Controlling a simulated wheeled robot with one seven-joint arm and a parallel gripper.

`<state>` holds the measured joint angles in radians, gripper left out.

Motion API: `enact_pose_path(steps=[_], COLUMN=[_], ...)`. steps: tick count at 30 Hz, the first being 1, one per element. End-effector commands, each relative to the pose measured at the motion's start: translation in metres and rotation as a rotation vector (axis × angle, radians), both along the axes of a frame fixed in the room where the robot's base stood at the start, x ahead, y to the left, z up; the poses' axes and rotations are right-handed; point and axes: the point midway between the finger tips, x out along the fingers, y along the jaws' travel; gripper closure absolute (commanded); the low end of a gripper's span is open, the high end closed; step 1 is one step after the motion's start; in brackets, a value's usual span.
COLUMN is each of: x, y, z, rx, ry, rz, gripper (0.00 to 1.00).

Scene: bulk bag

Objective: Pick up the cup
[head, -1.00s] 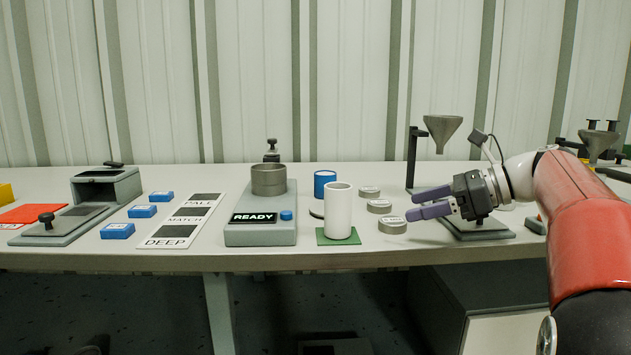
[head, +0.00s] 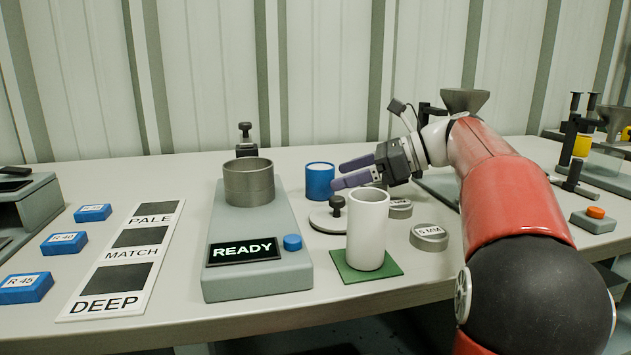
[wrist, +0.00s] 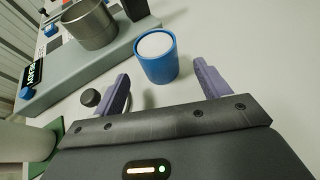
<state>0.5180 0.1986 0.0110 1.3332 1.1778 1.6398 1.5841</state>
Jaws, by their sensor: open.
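A blue cup (head: 319,181) with a pale top stands upright on the table behind the white cylinder. In the wrist view the blue cup (wrist: 158,62) is ahead of my gripper, roughly between the lines of its fingers. My gripper (head: 342,174) is open and empty, with purple fingers pointing left, close to the right of the cup. Whether a finger touches the cup cannot be told. A tall white hollow cylinder (head: 367,232) stands on a green mat (head: 347,273), nearer the front edge.
A grey device with a READY display (head: 243,250) and metal ring (head: 248,184) stands left of the cup. A round plate with a black knob (head: 337,206) lies in front of the cup. Grey discs (head: 429,235) lie right of the white cylinder. A shade card (head: 131,254) lies left.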

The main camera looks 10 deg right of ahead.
Motion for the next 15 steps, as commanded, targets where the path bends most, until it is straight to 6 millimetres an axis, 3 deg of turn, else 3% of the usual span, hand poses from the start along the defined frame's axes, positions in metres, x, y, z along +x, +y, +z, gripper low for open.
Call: enact_pose_path(steps=[9,15], x=[0.016,0.020], y=[0.037,0.044], z=[-0.021,-0.023], rx=[0.000,-0.001], ry=[0.001,0.000], rz=[0.003,0.000], gripper=[0.25,0.25])
